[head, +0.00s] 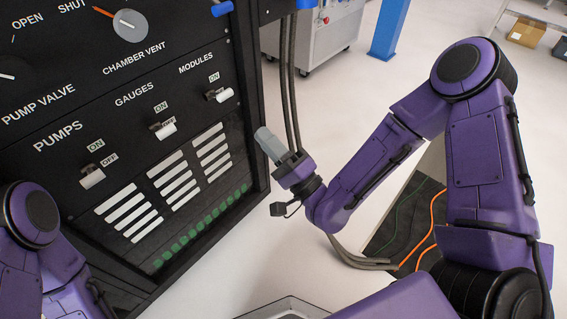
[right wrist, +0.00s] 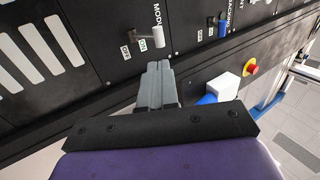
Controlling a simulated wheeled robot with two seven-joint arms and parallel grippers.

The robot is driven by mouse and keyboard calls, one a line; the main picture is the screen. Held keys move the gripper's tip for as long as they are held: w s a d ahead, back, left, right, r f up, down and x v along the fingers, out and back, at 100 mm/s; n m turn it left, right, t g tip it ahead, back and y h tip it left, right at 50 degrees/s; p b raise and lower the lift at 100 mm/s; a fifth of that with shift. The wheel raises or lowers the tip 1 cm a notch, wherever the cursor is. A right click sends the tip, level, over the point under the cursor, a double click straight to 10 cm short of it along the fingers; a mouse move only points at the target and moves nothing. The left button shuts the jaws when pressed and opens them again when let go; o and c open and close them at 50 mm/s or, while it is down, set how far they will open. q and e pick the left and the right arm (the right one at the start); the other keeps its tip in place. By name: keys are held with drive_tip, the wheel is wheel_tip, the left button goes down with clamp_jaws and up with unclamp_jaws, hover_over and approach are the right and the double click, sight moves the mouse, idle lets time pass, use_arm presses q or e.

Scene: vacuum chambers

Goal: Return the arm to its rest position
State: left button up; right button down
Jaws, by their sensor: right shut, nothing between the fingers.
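My right arm is purple and bends in from the right in the head view. Its right gripper (head: 266,140) has its grey fingers together and empty, beside the right edge of the black control panel (head: 255,165). In the right wrist view the gripper (right wrist: 158,68) is shut and points at the panel, with the MODULES switch (right wrist: 158,38) just beyond the fingertips in the picture. I cannot tell whether the fingertips touch the panel. My left arm shows at the lower left of the head view, and its gripper is out of the frame.
The panel carries PUMPS (head: 92,177), GAUGES (head: 165,130) and MODULES (head: 219,95) switches and a CHAMBER VENT knob (head: 130,25). Dark hoses (head: 291,95) hang beside the gripper. A red button (right wrist: 250,69) shows in the wrist view. Pale floor lies open behind my right arm.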

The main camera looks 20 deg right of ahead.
drive_tip(key=s+d+f+n+g+h, duration=0.1)
drive_tip(key=s+d+f+g+h, duration=0.2)
drive_tip(key=f, duration=0.6)
drive_tip(key=s+d+f+n+g+h, duration=0.15)
drive_tip(key=f+g, duration=0.25)
drive_tip(key=f, duration=0.5)
drive_tip(key=s+d+f+n+g+h, duration=0.2)
drive_tip(key=s+f+g+h, duration=0.15)
drive_tip(key=f, duration=0.45)
drive_tip(key=s+d+f+n+g+h, duration=0.1)
drive_tip(key=s+d+f+g+h, duration=0.3)
drive_tip(key=s, duration=0.4)
drive_tip(key=s+d+f+g+h, duration=0.2)
drive_tip(key=s+d+f+g, duration=0.2)
drive_tip(key=s+d+f, duration=0.25)
wheel_tip(320, 180, up, 27)
drive_tip(key=s+p, duration=0.1)
drive_tip(key=p, duration=2.4)
drive_tip(key=shift+s+n+p, duration=0.15)
drive_tip(key=shift+n+p, duration=0.15)
drive_tip(key=shift+n, duration=0.05)
drive_tip(key=shift+f, duration=0.1)
